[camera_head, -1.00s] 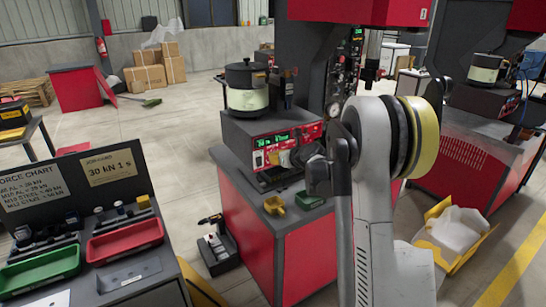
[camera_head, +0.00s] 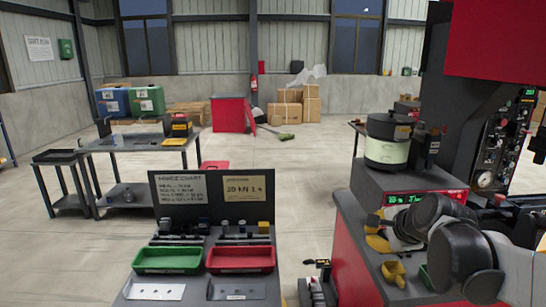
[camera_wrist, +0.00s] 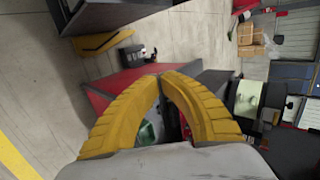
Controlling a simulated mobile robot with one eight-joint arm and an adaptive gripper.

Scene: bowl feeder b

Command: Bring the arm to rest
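My arm (camera_head: 465,255) reaches in from the right of the head view, in front of the red and black press station. My gripper's yellow fingers (camera_wrist: 160,77) fill the middle of the wrist view. Their tips meet, with nothing held between them.
A bowl feeder (camera_head: 388,140) stands on the red station. A bench with a green tray (camera_head: 167,259) and a red tray (camera_head: 241,258) is in front.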

